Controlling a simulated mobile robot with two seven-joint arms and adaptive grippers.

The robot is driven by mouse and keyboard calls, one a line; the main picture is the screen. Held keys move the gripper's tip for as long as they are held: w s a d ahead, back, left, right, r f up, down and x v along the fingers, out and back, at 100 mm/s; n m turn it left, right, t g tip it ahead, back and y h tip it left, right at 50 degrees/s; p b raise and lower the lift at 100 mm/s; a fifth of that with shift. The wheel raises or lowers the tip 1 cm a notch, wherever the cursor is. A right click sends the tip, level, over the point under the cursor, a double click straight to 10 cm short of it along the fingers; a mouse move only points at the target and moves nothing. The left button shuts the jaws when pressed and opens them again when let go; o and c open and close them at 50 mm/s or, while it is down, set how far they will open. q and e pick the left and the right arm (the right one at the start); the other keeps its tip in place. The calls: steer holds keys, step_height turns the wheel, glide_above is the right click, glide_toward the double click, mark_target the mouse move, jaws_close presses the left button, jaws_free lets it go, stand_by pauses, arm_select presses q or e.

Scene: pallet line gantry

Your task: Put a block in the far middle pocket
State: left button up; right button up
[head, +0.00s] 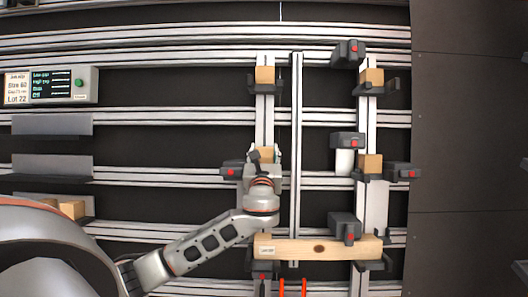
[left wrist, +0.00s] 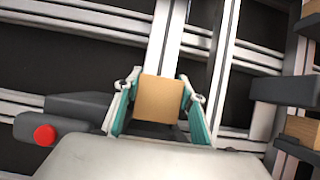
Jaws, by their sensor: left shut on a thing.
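My left gripper (head: 265,155) is over the middle of the left upright rail, beside a dark clamp with a red button (head: 232,170). It is shut on a wooden block (left wrist: 161,98). In the left wrist view the block sits between the teal-padded fingers (left wrist: 160,108), with the pale rail behind it. Whether the block touches the rail or a pocket cannot be told. Other blocks sit at the far end of the left rail (head: 264,75), the far end of the right rail (head: 371,77) and the middle of the right rail (head: 370,164). My right gripper is not in view.
A long wooden board (head: 335,249) lies across the near ends of both rails, under a clamp (head: 344,226). A white cylinder (head: 344,161) stands beside the right rail's middle block. Loose blocks (head: 72,208) lie in a grey bin at left. A control panel (head: 52,86) is far left.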

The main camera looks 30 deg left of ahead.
arm_select(q)
step_height(320, 180, down, 2)
steer(key=shift+w+f, duration=0.15)
steer(key=shift+w+a, duration=0.15)
steer(key=shift+w+a+f, duration=0.1)
steer(key=shift+a, duration=0.05)
stand_by(0.5)
steer(key=shift+s+d+f, duration=0.1)
steer(key=shift+d+f, duration=0.1)
steer(key=shift+f, duration=0.3)
steer(key=shift+s+d+f, duration=0.1)
steer(key=shift+d+f, duration=0.05)
steer(key=shift+f, duration=0.3)
stand_by(0.6)
steer(key=o, duration=1.2)
steer(key=r, duration=1.3)
steer(key=shift+w+a+r, duration=0.1)
steer(key=shift+w+r, duration=0.1)
steer(key=shift+r, duration=0.2)
